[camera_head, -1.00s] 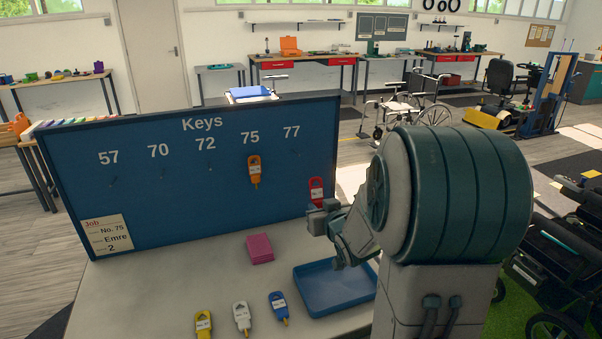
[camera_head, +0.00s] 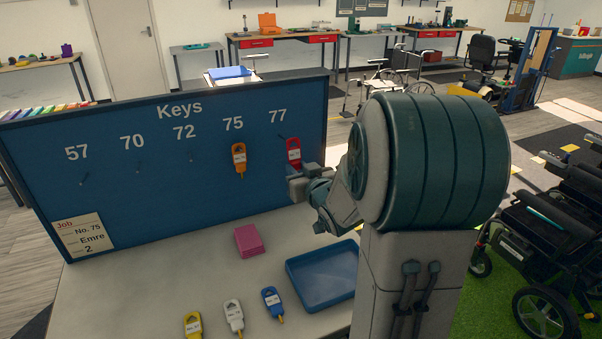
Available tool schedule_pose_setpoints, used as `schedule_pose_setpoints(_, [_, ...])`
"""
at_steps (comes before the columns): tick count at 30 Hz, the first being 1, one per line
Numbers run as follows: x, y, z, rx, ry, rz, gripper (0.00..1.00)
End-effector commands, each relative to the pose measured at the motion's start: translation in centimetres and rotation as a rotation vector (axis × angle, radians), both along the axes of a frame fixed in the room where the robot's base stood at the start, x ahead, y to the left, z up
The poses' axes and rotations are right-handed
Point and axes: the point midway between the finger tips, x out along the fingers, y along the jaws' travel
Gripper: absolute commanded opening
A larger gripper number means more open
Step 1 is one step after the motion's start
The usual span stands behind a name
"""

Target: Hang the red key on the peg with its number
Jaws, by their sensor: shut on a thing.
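My gripper (camera_head: 296,174) is shut on the red key (camera_head: 293,152) and holds it upright in front of the blue key board (camera_head: 60,202). The red key is just below the peg (camera_head: 280,137) under number 77. Whether it touches the board or peg I cannot tell. The number on its tag is too small to read. An orange key (camera_head: 239,158) hangs under number 75. The pegs under 57 (camera_head: 84,181), 70 (camera_head: 138,165) and 72 (camera_head: 191,154) are bare.
Yellow (camera_head: 193,323), white (camera_head: 234,315) and blue (camera_head: 271,302) keys lie on the table (camera_head: 150,290). A pink block (camera_head: 249,240) and a blue tray (camera_head: 310,303) stand behind them. A job card (camera_head: 83,235) reading No. 75, Emre, 2 is on the board.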

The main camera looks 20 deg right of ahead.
Motion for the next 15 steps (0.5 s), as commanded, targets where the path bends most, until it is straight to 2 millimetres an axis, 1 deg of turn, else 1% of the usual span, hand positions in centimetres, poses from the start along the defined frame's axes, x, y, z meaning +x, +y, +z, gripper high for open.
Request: schedule_pose_setpoints(15, [3.2, 0.1, -0.3, 0.001, 0.001, 0.002, 0.03])
